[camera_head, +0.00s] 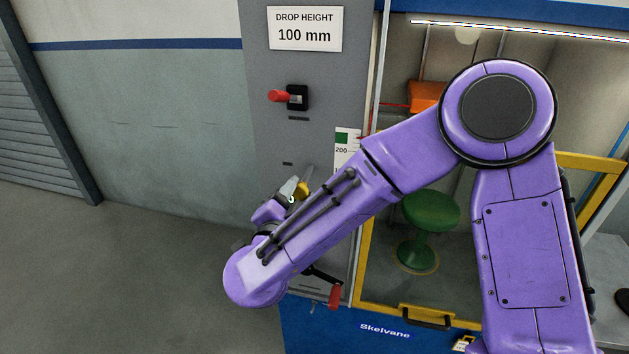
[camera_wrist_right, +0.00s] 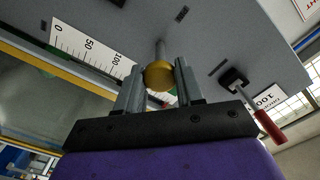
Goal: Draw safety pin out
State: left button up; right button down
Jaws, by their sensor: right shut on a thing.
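The safety pin shows as a gold round knob (camera_wrist_right: 158,76) with a grey metal shank (camera_wrist_right: 160,49) in the right wrist view. The shank runs from the knob toward the grey panel; I cannot tell how deep it sits in it. My right gripper (camera_wrist_right: 160,83) is shut on the knob, one finger on each side. In the head view the gold knob (camera_head: 302,190) shows small at my right gripper (camera_head: 297,192), in front of the grey panel (camera_head: 315,70); my purple right arm hides part of the panel. My left gripper is not in view.
A red-handled lever (camera_head: 279,96) sits on the panel above the gripper, and a red crank handle (camera_head: 334,297) below. A scale strip (camera_head: 347,145) runs beside the yellow-framed bay, which holds a green stool (camera_head: 431,211). Open floor (camera_head: 120,270) lies to the left.

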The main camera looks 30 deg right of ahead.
jog(key=shift+s+a, duration=0.3)
jog(key=shift+a, duration=0.05)
jog(key=shift+f, duration=0.15)
jog(key=c, duration=0.7)
grip_release()
jog(key=shift+a, duration=0.1)
jog(key=shift+s+a, duration=0.1)
jog(key=shift+s, duration=0.1)
jog(key=b+v, duration=0.2)
jog(key=v, duration=0.8)
